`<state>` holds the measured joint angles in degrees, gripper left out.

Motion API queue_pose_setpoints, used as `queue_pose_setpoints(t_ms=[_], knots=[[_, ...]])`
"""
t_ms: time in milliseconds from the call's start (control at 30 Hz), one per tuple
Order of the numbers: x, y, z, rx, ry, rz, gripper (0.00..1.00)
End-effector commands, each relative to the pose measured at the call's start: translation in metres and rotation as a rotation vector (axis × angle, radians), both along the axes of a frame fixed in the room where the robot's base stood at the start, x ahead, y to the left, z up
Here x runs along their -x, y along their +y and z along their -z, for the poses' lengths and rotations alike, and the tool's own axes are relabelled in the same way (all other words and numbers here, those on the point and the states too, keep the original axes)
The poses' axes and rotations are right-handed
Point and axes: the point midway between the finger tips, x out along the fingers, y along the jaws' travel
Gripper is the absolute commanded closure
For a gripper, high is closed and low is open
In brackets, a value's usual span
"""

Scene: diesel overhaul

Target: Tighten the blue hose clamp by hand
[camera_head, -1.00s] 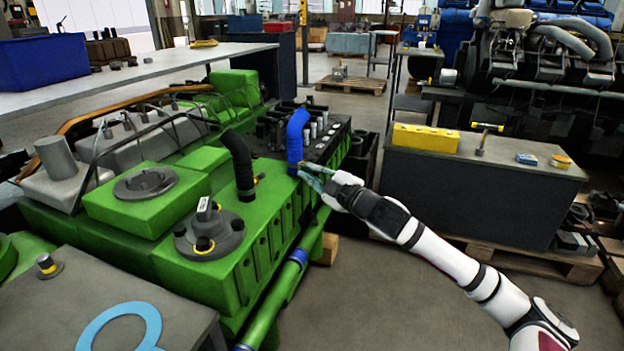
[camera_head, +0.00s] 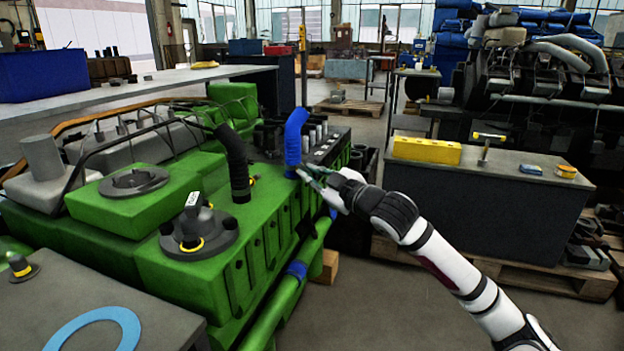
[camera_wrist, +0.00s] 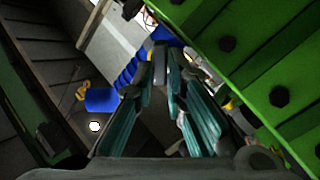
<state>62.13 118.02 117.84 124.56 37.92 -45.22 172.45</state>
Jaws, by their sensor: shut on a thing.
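The blue hose (camera_head: 295,138) stands upright on the green engine (camera_head: 262,222), at its far right edge. The blue hose clamp is at the foot of this hose, small and mostly hidden by my fingertips in the head view. My gripper (camera_head: 302,172) reaches it from the right and is shut on a small part of the clamp. In the wrist view the teal fingers of my gripper (camera_wrist: 163,58) come together at the tips, with the ribbed blue hose (camera_wrist: 130,72) just behind them.
A black hose (camera_head: 235,160) stands nearer on the same engine. A green pipe with a blue band (camera_head: 297,269) runs along the engine's side. A dark workbench (camera_head: 470,205) with a yellow block (camera_head: 427,150) stands at right.

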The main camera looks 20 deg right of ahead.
Motion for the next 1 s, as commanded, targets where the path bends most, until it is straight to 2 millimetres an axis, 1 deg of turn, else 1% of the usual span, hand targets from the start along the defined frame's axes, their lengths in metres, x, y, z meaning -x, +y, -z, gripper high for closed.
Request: queue_pose_setpoints(t_ms=[33, 333, 367, 400, 433, 767, 867, 1000], knots=[[-0.001, -0.001, 0.003, -0.001, 0.008, 0.003, 1.0], [-0.001, -0.001, 0.003, -0.001, 0.008, 0.003, 1.0], [-0.001, -0.001, 0.003, -0.001, 0.008, 0.003, 0.81], [-0.001, -0.001, 0.003, 0.0, 0.007, 0.003, 0.72], [-0.001, -0.001, 0.002, 0.0, 0.007, 0.003, 0.68], [0.001, -0.001, 0.001, 0.0, 0.002, 0.001, 0.68], [0.008, -0.005, 0.0, 0.001, 0.001, 0.001, 0.68], [0.027, -0.015, 0.0, 0.004, 0.001, 0.0, 0.68]])
